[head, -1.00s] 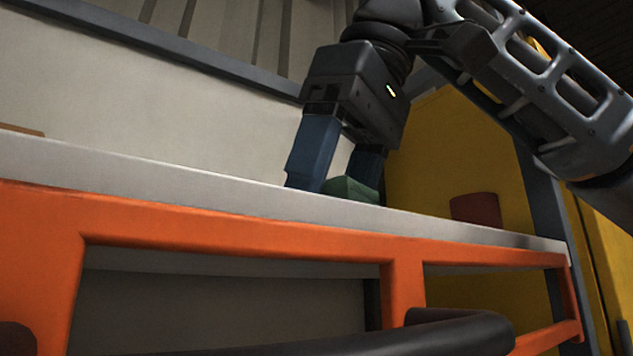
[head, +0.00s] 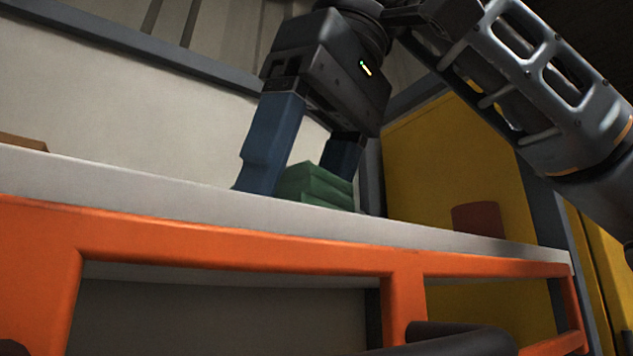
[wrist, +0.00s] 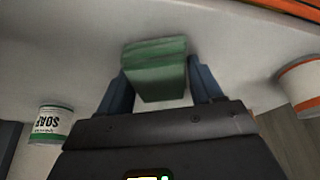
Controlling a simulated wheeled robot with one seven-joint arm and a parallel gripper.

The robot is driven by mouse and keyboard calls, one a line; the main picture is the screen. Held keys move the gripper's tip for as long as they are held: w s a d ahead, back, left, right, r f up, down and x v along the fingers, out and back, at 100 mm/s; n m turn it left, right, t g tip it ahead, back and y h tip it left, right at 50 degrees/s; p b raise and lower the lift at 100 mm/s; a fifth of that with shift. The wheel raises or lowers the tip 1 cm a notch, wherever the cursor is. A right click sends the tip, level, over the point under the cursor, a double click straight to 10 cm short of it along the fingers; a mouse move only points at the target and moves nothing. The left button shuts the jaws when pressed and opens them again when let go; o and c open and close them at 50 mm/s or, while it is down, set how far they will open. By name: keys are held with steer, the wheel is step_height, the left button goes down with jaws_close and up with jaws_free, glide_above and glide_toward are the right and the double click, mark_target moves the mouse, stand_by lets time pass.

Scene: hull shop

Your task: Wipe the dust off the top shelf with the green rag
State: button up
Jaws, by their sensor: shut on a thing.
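The green rag (head: 316,186) is a folded, layered block between the blue fingers of my gripper (head: 300,184). My gripper points down and is shut on it, low over the pale top shelf (head: 180,199). Whether the rag touches the shelf is hard to tell. In the wrist view the rag (wrist: 156,72) sits between both fingers of my gripper (wrist: 160,82), with the pale shelf surface (wrist: 80,45) around it. I cannot make out a clear dust patch in either view.
A dark red cylinder (head: 477,219) stands on the shelf to the right. A brown piece (head: 22,142) lies at the far left. The wrist view shows a soap tin (wrist: 52,122) and an orange-and-white round container (wrist: 302,84). An orange rail frame (head: 220,240) runs below the shelf's front.

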mark_target(343, 194)
steer(key=shift+s+a+f, duration=0.1)
steer(key=shift+s+a, duration=0.6)
steer(key=shift+a, duration=0.35)
steer(key=shift+s+a+f, duration=0.1)
steer(key=shift+s+a, duration=0.65)
steer(key=shift+a, duration=0.35)
steer(key=shift+s+a+f, duration=0.1)
steer(key=shift+s+a, duration=0.6)
steer(key=shift+a, duration=0.35)
steer(key=shift+d+r, duration=0.1)
steer(key=shift+w+d, duration=0.8)
steer(key=shift+d, duration=0.35)
steer(key=shift+w+d, duration=0.8)
steer(key=shift+d, duration=0.3)
steer(key=shift+w+d+r, duration=0.1)
steer(key=shift+w+d, duration=0.45)
steer(key=shift+d, duration=0.3)
steer(key=shift+w+d+f, duration=0.1)
steer(key=shift+w+d, duration=0.5)
steer(key=shift+d, duration=0.25)
steer(key=shift+w+d+r, duration=0.1)
steer(key=shift+w+d, duration=0.45)
steer(key=shift+d, duration=0.3)
steer(key=shift+r, duration=3)
steer(key=shift+r, duration=0.1)
